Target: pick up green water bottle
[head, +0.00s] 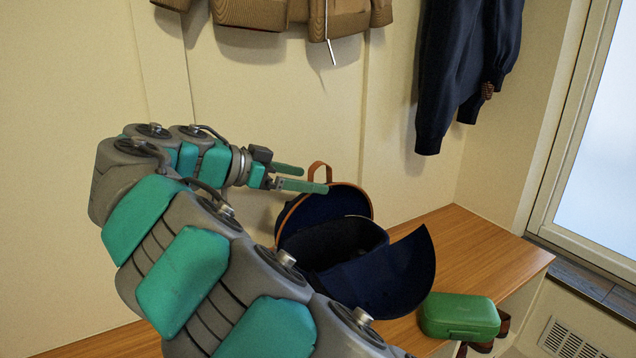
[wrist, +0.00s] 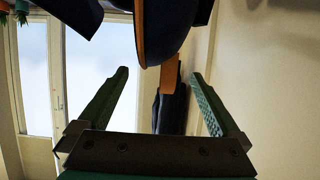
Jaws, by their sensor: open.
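I cannot make out a green water bottle in either view. A green rounded case (head: 460,316), box-shaped, lies near the right front of the wooden bench. My gripper (head: 315,180) is open and empty, raised above the bench beside the tan handle of a navy bag (head: 385,275). In the wrist view my gripper (wrist: 161,73) shows its two green fingers spread apart with nothing held between them. The bag (wrist: 165,22) fills the top of that view, with its tan handle (wrist: 170,74) beyond the fingertips. My arm hides part of the bench.
The wooden bench (head: 480,245) has clear room right of the bag. A brown garment (head: 250,15) and a dark navy garment (head: 455,75) hang on the wall above. A window (head: 600,140) stands at the right, with a floor vent (head: 572,338) below.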

